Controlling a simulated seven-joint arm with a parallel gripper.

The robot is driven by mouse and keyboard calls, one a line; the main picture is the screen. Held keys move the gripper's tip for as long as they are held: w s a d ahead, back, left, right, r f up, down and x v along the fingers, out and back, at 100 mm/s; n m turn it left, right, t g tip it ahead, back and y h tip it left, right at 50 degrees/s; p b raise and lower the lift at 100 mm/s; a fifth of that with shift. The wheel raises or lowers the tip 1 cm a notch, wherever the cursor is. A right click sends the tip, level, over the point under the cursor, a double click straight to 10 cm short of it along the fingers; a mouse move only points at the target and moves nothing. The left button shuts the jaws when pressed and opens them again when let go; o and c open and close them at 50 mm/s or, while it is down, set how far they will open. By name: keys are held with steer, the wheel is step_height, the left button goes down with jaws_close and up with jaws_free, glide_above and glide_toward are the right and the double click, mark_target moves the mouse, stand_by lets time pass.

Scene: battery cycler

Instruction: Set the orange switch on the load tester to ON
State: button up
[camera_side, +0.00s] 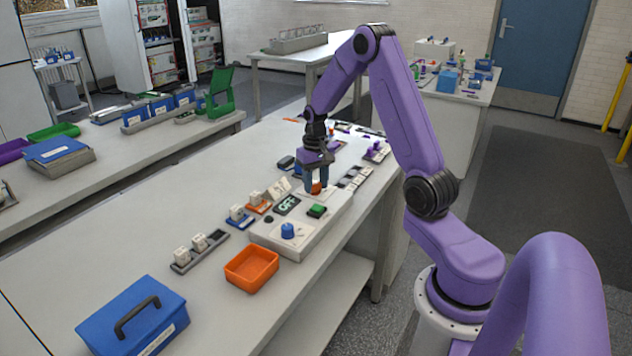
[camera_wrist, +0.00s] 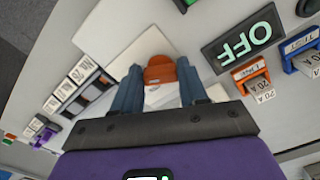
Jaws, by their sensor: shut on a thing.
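The load tester (camera_side: 278,236) is a pale box on the bench, with a blue knob (camera_side: 288,230), a green button (camera_side: 317,210) and a dark display (camera_side: 287,205). The display reads OFF, also in the wrist view (camera_wrist: 243,38). The orange switch (camera_side: 316,187) is at the tester's far end. In the wrist view the orange switch (camera_wrist: 159,75) sits between the blue fingers of my gripper (camera_wrist: 160,88). My gripper (camera_side: 317,187) points down and is shut on the switch. The fingers hide part of the switch.
Small white blocks in coloured holders (camera_side: 240,215) stand along the tester's left side. An orange tray (camera_side: 251,268) and a blue case (camera_side: 133,318) are nearer the camera. A row of labelled blocks (camera_wrist: 70,88) lies beyond the switch.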

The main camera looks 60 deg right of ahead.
mark_target(316, 185)
steer(key=shift+m, duration=1.1)
steer(key=o, duration=1.1)
steer(key=shift+c, duration=0.2)
steer(key=shift+r, duration=0.1)
step_height(316, 185, up, 17)
steer(key=shift+r, duration=0.15)
